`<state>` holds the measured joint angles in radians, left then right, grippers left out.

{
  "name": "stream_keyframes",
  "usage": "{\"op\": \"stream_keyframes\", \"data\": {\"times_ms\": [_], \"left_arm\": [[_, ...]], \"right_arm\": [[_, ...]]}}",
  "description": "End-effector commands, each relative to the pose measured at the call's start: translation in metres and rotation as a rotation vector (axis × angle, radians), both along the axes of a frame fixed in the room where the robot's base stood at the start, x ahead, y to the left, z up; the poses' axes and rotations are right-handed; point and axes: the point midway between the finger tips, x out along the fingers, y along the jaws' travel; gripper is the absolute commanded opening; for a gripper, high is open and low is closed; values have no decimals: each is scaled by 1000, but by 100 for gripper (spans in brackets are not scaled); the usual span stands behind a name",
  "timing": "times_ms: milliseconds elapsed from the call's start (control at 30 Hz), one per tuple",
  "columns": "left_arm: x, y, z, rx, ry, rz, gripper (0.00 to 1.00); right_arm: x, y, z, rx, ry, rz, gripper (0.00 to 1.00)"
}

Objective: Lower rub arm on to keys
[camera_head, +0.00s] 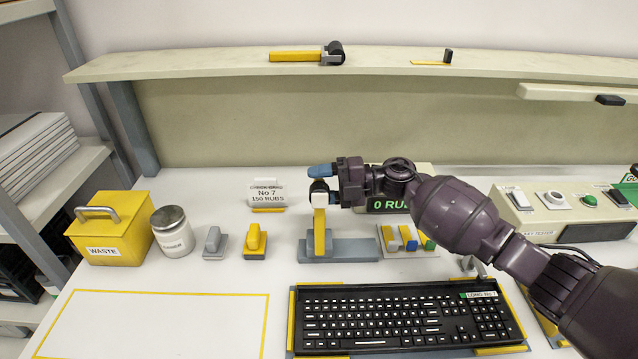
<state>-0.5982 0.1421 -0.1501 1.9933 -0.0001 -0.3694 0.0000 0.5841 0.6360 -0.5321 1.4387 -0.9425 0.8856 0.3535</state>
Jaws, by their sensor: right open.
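A yellow upright arm (319,228) stands on a grey base (345,249) behind the keyboard; it looks like the rub arm. Its white and dark head is at the top, partly covered by my gripper. My right gripper (322,183) is open at this head, with a blue fingertip above it. I cannot tell whether the fingers touch it. The black keyboard (400,322) lies flat in a yellow-edged frame in front of the base, its keys uncovered. My left gripper is not in view.
A counter (385,205) reading "0 RUBS" is partly hidden behind my right arm. A yellow waste box (110,228), a jar (173,232) and small grey and yellow blocks stand left. A key tester (570,212) stands right. The yellow-outlined area (150,325) is empty.

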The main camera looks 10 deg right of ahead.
Motion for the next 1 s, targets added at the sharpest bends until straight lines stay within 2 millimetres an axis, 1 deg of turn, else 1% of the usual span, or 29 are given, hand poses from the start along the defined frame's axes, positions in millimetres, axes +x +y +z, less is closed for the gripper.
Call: {"op": "stream_keyframes", "data": {"times_ms": [300, 367, 600, 633, 667, 867, 1000], "left_arm": [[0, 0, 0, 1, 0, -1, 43], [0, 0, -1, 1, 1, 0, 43], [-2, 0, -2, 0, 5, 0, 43], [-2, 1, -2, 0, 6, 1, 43], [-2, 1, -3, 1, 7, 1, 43], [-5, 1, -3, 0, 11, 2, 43], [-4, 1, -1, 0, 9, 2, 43]], "right_arm": [[1, 2, 0, 0, 0, -1, 53], [1, 2, 0, 0, 0, -1, 45], [1, 2, 0, 0, 0, -1, 8], [1, 2, 0, 0, 0, -1, 4], [0, 2, 0, 0, 0, 0, 2], [-1, 2, 1, -3, -15, 0, 2], [-6, 3, 4, -12, -59, 1, 2]]}}
